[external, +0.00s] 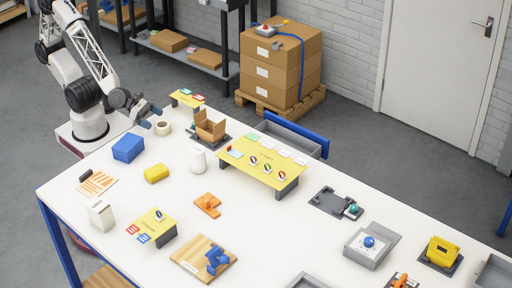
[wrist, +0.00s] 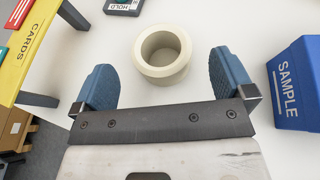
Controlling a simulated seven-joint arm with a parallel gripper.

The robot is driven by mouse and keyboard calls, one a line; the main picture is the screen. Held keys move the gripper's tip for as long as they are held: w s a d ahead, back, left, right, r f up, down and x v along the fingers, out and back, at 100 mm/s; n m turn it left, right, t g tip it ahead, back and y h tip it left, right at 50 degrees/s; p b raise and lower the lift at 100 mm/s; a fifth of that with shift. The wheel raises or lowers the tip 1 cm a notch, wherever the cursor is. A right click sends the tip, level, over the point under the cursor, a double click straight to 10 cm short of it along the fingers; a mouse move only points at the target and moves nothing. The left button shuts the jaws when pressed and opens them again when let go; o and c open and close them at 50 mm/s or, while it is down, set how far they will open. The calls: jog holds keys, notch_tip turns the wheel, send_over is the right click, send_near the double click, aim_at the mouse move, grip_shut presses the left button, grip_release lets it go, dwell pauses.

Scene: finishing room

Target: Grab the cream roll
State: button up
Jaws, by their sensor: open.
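The cream roll (external: 162,132) is a short, thick ring on the white table near my base. In the wrist view the cream roll (wrist: 163,74) stands with its round hole facing up, just beyond my fingertips and between their lines. My gripper (external: 149,115) is above the table beside the roll, on the side of my base. In the wrist view my gripper (wrist: 166,78) has its two blue fingers spread wide, with nothing between them. There is free space on both sides of the roll, and no finger appears to touch it.
A blue SAMPLE box (wrist: 298,85) stands right of my fingers; it also shows in the external view (external: 128,148). A yellow CARDS stand (wrist: 30,50) is on the left. An open cardboard box (external: 210,130) and a white cylinder (external: 198,161) stand nearby.

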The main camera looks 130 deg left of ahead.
aim_at(162, 124)
jog(key=shift+x, duration=2.6)
jog(key=shift+f, duration=0.2)
jog(key=c, duration=0.9)
jog(key=shift+c, duration=0.2)
jog(key=shift+r, duration=0.1)
jog(key=shift+r, duration=1.75)
jog(key=s+d+r, duration=0.1)
jog(key=s+d, duration=0.1)
jog(key=s, duration=1.4)
jog(key=shift+r, duration=0.15)
